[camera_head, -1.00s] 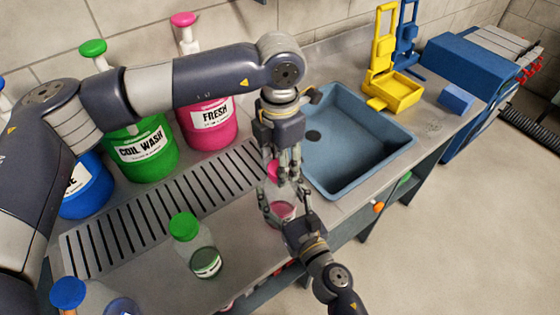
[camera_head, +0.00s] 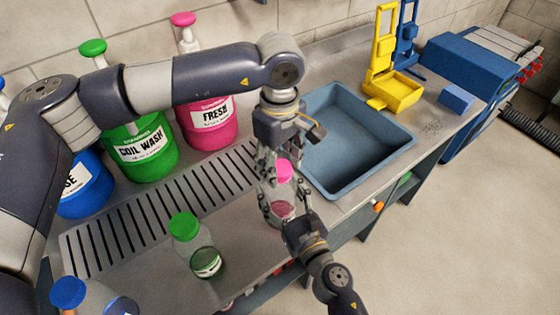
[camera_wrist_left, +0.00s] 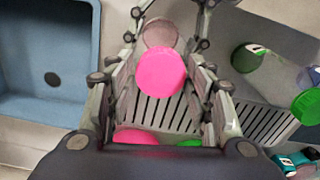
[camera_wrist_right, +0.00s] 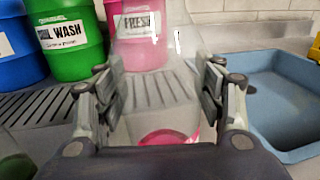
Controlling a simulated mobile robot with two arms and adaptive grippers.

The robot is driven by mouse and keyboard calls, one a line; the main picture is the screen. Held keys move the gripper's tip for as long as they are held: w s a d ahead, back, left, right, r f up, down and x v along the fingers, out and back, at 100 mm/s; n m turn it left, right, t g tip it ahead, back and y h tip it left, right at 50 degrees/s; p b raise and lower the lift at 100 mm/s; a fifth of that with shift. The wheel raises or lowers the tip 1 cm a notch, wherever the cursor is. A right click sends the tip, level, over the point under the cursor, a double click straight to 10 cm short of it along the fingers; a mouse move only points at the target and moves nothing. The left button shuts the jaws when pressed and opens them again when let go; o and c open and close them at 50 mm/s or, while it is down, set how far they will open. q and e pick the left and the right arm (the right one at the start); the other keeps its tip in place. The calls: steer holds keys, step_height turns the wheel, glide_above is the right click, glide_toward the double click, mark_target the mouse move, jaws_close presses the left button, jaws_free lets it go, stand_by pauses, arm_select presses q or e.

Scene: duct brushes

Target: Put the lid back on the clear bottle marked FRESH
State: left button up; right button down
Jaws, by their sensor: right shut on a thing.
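A clear bottle with pink liquid (camera_head: 283,209) stands upright at the counter's front edge; its label is not readable. My right gripper (camera_head: 282,199) is shut on its sides; in the right wrist view the clear bottle (camera_wrist_right: 160,122) sits between the fingers. The pink lid (camera_head: 284,172) is at the bottle's top, and I cannot tell whether it is fully seated. My left gripper (camera_head: 274,164) is above, pointing down and open, its fingers on either side of the lid. In the left wrist view gaps show beside the lid (camera_wrist_left: 161,72).
A green-lidded clear bottle (camera_head: 195,247) and a blue-lidded one (camera_head: 95,298) stand to the left. Large pink (camera_head: 209,125), green (camera_head: 142,150) and blue (camera_head: 85,188) jugs line the back. A blue sink (camera_head: 350,140) lies right, with a yellow holder (camera_head: 393,90) beyond it.

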arm_select(q)
steer(key=shift+o, duration=0.4)
step_height(320, 180, up, 12)
stand_by(0.4)
arm_select(e)
steer(key=shift+c, duration=1.7)
jaws_free()
steer(key=shift+s, duration=0.1)
steer(key=v, duration=1.1)
steer(key=shift+s+d, duration=0.25)
steer(key=shift+s, duration=0.1)
